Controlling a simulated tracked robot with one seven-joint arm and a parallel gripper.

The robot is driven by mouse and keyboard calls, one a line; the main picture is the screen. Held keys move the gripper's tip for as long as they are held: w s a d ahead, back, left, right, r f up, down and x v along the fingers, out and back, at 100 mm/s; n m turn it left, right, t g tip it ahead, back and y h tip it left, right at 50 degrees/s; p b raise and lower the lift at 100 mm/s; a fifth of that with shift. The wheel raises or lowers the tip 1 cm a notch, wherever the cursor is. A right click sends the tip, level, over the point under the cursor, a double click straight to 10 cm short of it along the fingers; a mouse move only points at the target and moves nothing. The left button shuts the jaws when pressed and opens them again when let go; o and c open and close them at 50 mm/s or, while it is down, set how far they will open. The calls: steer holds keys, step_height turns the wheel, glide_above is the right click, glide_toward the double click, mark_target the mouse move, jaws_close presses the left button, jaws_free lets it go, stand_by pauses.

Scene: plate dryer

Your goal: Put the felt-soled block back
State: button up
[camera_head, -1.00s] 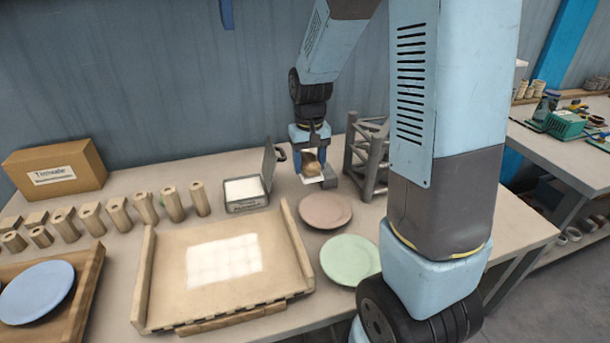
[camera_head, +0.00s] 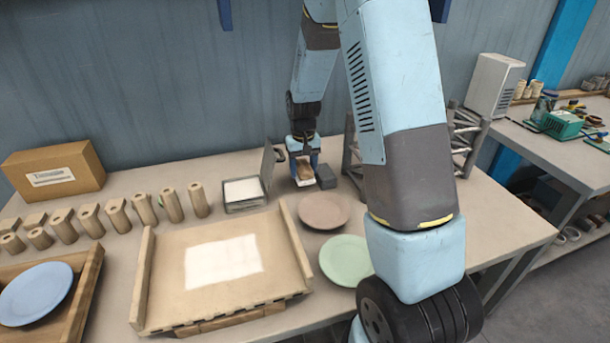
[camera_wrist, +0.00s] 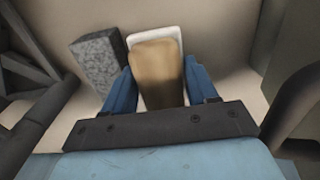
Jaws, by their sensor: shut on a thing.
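My gripper (camera_head: 303,170) is shut on the felt-soled block (camera_head: 305,180), a brown wooden block with a pale sole. It is low over the back of the table, to the right of the open metal box. In the wrist view the block (camera_wrist: 160,70) sits between the two blue fingers, with its white sole showing past its far end and side. I cannot tell whether the sole touches the table. A dark grey block (camera_head: 326,177) stands just right of the held block; in the wrist view this speckled block (camera_wrist: 97,60) is close outside the left finger.
The metal box (camera_head: 243,207) holds something white, its lid (camera_head: 268,165) up. A grey rack (camera_head: 352,160) stands to the right. A pink plate (camera_head: 324,210) and a green plate (camera_head: 346,260) lie in front. A wooden board (camera_head: 170,270) fills the table's middle.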

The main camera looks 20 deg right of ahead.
steer(key=shift+s+f, duration=0.1)
steer(key=shift+f, duration=1.3)
steer(key=o, duration=0.9)
steer(key=shift+f, duration=0.1)
